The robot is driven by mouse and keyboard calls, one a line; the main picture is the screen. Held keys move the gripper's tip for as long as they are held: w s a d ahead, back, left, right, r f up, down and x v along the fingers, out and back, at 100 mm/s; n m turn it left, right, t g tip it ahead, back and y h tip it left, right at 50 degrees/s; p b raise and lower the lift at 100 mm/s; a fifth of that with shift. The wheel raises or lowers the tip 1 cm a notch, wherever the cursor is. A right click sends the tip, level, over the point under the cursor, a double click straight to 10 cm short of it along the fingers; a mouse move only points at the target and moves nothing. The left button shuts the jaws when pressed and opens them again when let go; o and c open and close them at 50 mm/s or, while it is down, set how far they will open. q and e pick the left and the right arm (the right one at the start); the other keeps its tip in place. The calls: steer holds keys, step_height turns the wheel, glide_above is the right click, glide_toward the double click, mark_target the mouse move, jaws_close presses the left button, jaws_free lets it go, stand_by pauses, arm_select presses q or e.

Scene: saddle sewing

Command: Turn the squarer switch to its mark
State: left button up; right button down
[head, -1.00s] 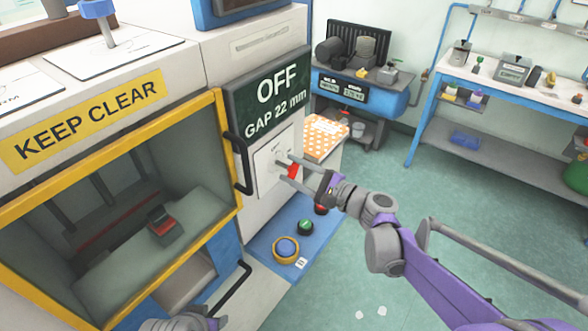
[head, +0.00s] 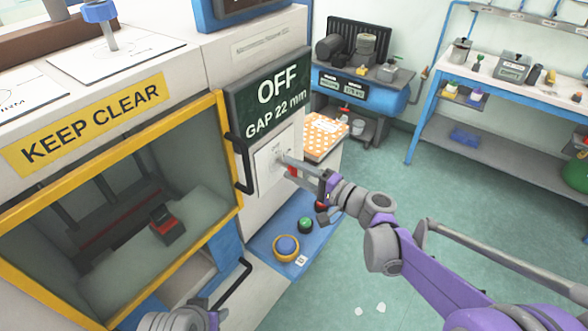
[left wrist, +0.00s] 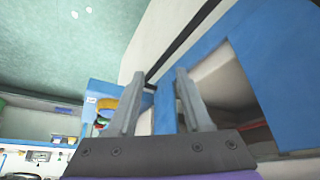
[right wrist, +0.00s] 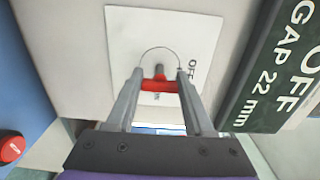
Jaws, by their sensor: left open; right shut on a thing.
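The squarer switch is a small red handle on a grey stem (right wrist: 158,86), on a white plate (right wrist: 125,30) with a thin arc and an "OFF" label at its right side in the right wrist view. Another small label below the red handle is partly hidden. In the head view its red (head: 292,172) shows beside my fingers. My right gripper (right wrist: 160,78) is shut on the red handle, one finger at each end. My left gripper (left wrist: 158,95) is open and empty in the left wrist view; only its wrist shows low in the head view.
A dark panel (head: 268,98) reading "OFF, GAP 22 mm" is just above the plate. A black door handle (head: 240,165) is to its left. Open floor (head: 420,200) lies to the right.

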stand_by(0.5)
steer(key=shift+c, duration=1.4)
jaws_free()
steer(key=shift+d, duration=0.1)
steer(key=v, duration=1)
steer(key=shift+s+d+b, duration=0.25)
steer(key=shift+b, duration=0.2)
